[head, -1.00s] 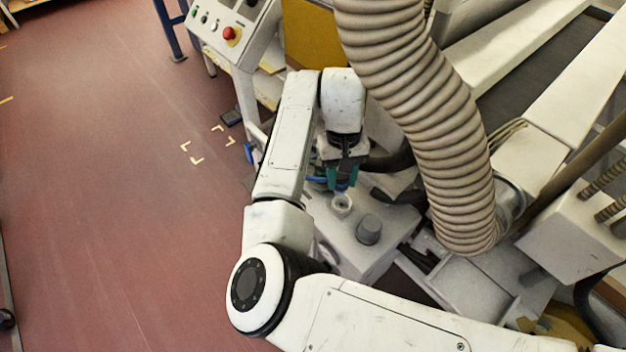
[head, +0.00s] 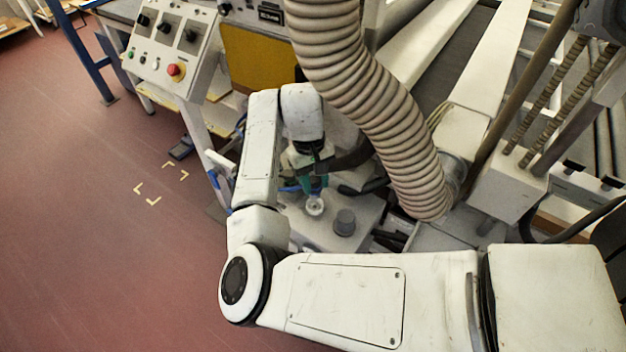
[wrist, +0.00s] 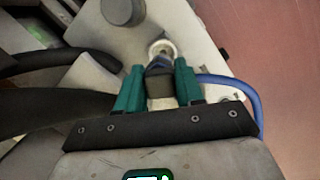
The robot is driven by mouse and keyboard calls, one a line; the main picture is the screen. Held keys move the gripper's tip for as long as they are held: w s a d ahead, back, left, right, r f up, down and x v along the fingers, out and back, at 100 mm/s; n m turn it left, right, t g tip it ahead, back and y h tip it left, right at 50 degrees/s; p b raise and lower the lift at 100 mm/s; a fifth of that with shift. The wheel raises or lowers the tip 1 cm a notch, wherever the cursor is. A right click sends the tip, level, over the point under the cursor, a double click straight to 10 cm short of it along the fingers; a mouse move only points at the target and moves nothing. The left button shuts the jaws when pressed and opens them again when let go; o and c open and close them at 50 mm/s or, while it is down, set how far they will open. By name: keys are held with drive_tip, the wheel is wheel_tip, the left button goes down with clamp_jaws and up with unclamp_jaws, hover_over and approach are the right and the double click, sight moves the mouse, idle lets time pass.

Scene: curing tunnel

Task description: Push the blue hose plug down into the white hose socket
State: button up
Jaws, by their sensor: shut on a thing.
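The blue hose plug (wrist: 158,66) is held between the teal fingers of my gripper (wrist: 159,80), seen in the wrist view. Its front end points at the white hose socket (wrist: 163,46), a round ring on the pale plate. The plug's tip overlaps the socket's near side in the picture; whether it is inside the ring or just above it I cannot tell. In the head view my gripper (head: 313,184) is right over the socket (head: 314,206), and the plug is mostly hidden by the fingers.
A grey knob (head: 345,222) stands on the plate just beside the socket. A blue hose (wrist: 243,88) curves out on the right in the wrist view. A thick ribbed duct (head: 375,105) hangs right of my arm. A control panel (head: 170,50) stands behind. Red floor at left is open.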

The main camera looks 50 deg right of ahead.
sight(314, 194)
drive_tip(key=shift+f+b, duration=1.2)
drive_tip(key=shift+f, duration=0.15)
drive_tip(key=shift+f+b, duration=0.35)
drive_tip(key=shift+f, duration=0.75)
drive_tip(key=shift+f, duration=0.3)
drive_tip(key=o, duration=1.1)
drive_tip(key=shift+o, duration=0.2)
drive_tip(key=r, duration=0.3)
drive_tip(key=w+r, duration=0.1)
drive_tip(key=r, duration=0.6)
drive_tip(key=shift+w+d+r, duration=0.25)
drive_tip(key=shift+w+r, duration=0.05)
drive_tip(key=shift+r, duration=0.05)
